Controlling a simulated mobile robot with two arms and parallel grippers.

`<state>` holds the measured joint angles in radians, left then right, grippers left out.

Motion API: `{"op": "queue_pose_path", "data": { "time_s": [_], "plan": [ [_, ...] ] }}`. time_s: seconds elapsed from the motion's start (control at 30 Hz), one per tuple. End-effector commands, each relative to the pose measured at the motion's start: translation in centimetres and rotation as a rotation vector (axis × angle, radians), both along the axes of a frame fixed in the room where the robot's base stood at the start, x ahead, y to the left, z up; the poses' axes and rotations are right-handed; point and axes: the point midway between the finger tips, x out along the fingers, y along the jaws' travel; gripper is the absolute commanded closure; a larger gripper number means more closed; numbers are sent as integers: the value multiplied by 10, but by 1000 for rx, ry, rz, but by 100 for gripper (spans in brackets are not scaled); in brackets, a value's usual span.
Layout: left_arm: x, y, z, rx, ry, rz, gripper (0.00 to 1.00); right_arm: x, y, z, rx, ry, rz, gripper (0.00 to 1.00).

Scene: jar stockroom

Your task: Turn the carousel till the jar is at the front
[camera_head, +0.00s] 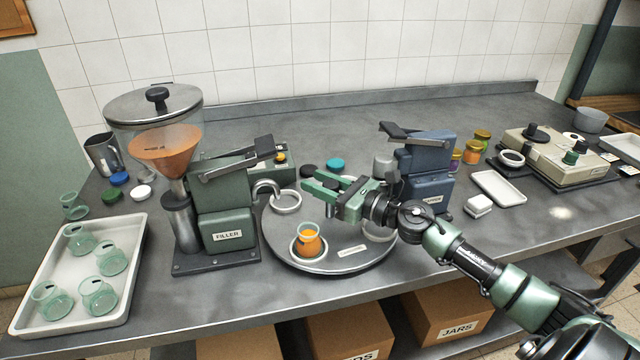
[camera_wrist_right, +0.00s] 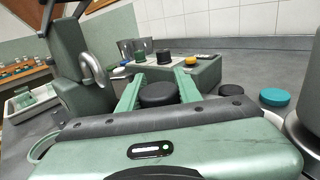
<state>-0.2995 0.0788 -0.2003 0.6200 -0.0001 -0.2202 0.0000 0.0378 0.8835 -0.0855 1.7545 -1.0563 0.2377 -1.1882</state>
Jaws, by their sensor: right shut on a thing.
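The carousel (camera_head: 335,257) is a round grey turntable between two machines. A glass jar with orange contents (camera_head: 309,243) stands upright in a ring seat at its front, a little left of the middle. An empty ring seat (camera_head: 286,201) shows at the back left, and another is partly hidden under my right arm. My right gripper (camera_head: 323,186) reaches in from the right over the carousel's middle. In the right wrist view its fingers are on both sides of a dark round knob (camera_wrist_right: 158,94), shut on it. The head view hides that knob. My left gripper is not in view.
The green filler (camera_head: 226,229) stands left of the carousel, the blue capper (camera_head: 425,165) right. A white tray (camera_head: 130,273) of empty jars is at far left. Loose lids, including a teal one (camera_head: 335,164), lie behind. A small white block (camera_head: 478,205) sits at right.

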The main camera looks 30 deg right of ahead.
Motion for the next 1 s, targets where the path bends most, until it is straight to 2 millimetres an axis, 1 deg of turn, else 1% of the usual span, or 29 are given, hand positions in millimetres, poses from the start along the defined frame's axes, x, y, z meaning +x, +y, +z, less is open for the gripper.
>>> {"op": "queue_pose_path", "data": {
  "time_s": [0.47, 0.5, 0.57, 0.87, 1.0],
  "plan": [
    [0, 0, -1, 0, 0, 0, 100, -1, 1, -1, 3, 3, 4, 100],
    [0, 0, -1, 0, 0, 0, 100, -1, 1, -1, 3, 3, 4, 61],
    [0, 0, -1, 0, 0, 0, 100, -1, 1, -1, 2, 2, 4, 44],
    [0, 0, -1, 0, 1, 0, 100, -1, 0, 0, 1, 0, 4, 44],
    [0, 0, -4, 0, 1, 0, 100, -7, -3, -2, 1, 3, 2, 44]
  ]
}}
